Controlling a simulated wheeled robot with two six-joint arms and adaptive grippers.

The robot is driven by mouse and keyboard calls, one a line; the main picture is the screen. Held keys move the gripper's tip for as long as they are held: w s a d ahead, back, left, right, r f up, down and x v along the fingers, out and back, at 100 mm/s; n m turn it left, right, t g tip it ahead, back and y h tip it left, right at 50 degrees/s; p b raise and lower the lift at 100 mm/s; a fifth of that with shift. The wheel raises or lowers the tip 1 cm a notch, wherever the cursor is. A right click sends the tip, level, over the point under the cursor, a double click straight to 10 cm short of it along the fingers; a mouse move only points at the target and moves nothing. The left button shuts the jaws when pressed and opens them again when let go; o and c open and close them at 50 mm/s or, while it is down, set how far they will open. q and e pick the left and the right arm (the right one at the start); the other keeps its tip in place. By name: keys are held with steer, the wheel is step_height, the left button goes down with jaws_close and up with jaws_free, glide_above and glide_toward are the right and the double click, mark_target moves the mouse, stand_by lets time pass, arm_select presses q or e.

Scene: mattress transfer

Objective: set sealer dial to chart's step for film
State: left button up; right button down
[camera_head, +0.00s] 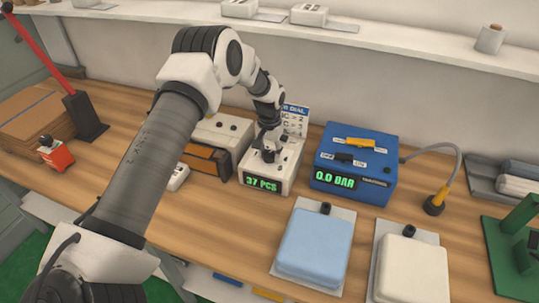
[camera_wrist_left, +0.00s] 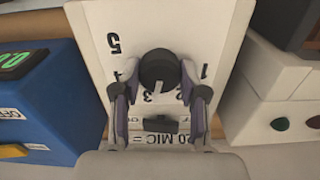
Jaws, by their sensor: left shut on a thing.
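The white sealer box (camera_head: 262,180) stands on the bench with a green "37 PCS" display. A chart (camera_head: 295,119) headed "DIAL" stands behind it, its lines too small to read. My left gripper (camera_head: 268,153) is down on the box's top. In the left wrist view my left gripper (camera_wrist_left: 160,82) is shut on the black dial (camera_wrist_left: 158,66), one finger on each side. The dial's pale pointer line runs toward the lower part of the picture. Printed numbers 5, 1 and 3 show around it; others are partly hidden. "20 MIC =" shows below, partly covered.
A blue box (camera_head: 355,165) reading "0.0 BAR" stands close on the right; a white and brown unit (camera_head: 215,145) stands close on the left. A blue pack (camera_head: 316,245) and a white pack (camera_head: 411,268) lie in front right. A shelf (camera_head: 330,32) runs above.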

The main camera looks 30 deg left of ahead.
mark_target(269, 153)
arm_select(q)
steer(key=shift+m, duration=0.5)
steer(key=o, duration=1.1)
steer(key=shift+o, duration=0.2)
steer(key=shift+r, duration=0.1)
step_height(269, 153, up, 12)
